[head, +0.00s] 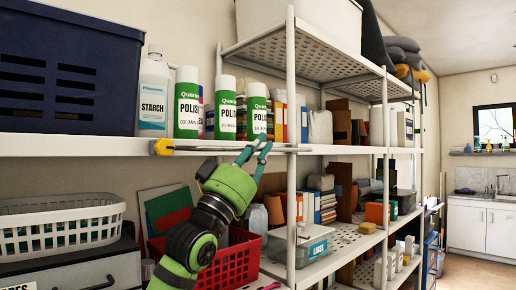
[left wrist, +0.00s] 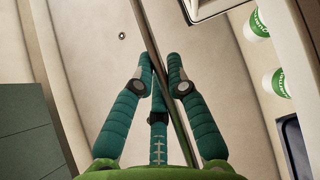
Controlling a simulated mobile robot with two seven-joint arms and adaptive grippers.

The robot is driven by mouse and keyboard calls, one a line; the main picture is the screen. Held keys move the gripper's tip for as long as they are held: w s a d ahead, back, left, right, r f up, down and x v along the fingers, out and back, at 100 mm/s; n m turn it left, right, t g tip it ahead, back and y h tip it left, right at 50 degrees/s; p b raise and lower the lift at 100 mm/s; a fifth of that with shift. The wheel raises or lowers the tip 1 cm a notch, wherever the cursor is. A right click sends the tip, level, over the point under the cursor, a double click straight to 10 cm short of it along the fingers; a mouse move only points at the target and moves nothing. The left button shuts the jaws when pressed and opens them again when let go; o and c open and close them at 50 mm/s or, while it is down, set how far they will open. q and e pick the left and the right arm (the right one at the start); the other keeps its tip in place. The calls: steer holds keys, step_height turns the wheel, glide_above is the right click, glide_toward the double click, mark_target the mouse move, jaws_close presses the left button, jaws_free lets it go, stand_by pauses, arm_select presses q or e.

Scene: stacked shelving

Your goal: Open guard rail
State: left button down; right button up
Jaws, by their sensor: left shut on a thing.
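The guard rail (head: 205,148) is a thin grey rod along the front edge of the upper shelf. A yellow-orange end piece (head: 162,147) is at its left end, and its right end is near a white shelf post. My left gripper (head: 257,148), green with teal fingers, is at the right part of the rail and shut on it. In the left wrist view, the rail (left wrist: 150,35) runs diagonally between the teal fingertips (left wrist: 161,68). My right gripper is in neither view.
Several white and green polish cans (head: 187,103) and a starch bottle (head: 153,95) stand behind the rail. A dark blue crate (head: 70,25) is at left. Below are a white basket (head: 60,228) and a red basket (head: 235,262), close under my arm.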

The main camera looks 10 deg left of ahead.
arm_select(q)
steer(key=c, duration=1.2)
jaws_free()
steer(key=shift+w, duration=0.15)
